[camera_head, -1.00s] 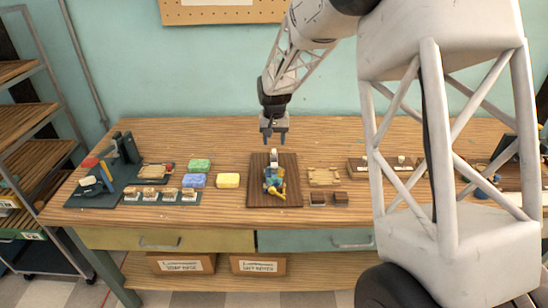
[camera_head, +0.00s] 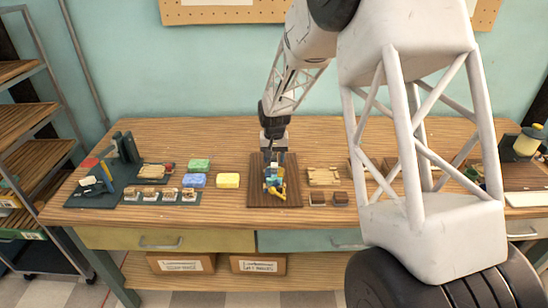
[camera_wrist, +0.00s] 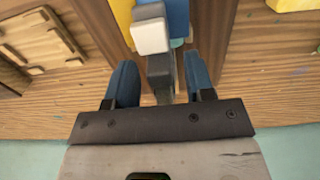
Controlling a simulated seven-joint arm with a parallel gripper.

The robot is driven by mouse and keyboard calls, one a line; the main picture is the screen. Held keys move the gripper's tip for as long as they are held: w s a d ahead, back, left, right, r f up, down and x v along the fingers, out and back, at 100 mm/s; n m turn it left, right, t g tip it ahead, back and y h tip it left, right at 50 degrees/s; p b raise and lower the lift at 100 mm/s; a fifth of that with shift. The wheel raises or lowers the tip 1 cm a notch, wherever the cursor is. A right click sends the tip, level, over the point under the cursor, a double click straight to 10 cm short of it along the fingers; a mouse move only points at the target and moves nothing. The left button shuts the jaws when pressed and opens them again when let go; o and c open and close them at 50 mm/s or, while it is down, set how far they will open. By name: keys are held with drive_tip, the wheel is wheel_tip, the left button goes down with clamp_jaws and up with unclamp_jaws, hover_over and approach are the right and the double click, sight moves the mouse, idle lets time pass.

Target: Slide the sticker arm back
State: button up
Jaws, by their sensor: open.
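The sticker device (camera_head: 271,182), blue with yellow parts, stands on a dark wooden board (camera_head: 290,199) in the middle of the table. In the wrist view its grey arm (camera_wrist: 160,68) carries a white block (camera_wrist: 150,37) and lies between my two blue fingers. My gripper (camera_head: 274,157) is at the far end of the device. In the wrist view my gripper (camera_wrist: 160,80) is open, with a gap visible on each side of the grey arm. My gripper hides the arm's far end in the head view.
Green (camera_head: 199,165), blue (camera_head: 194,180) and yellow (camera_head: 228,180) soap bars lie left of the board. Further left is a dark green tray (camera_head: 95,200) with a stand. A light wooden piece (camera_head: 325,176) and two brown blocks lie to the right.

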clamp_jaws()
idle(0.3)
drive_tip(key=w, duration=0.9)
unclamp_jaws()
drive_tip(key=shift+r, duration=0.1)
wheel_tip(320, 180, up, 8)
drive_tip(key=shift+f, duration=0.2)
idle(0.7)
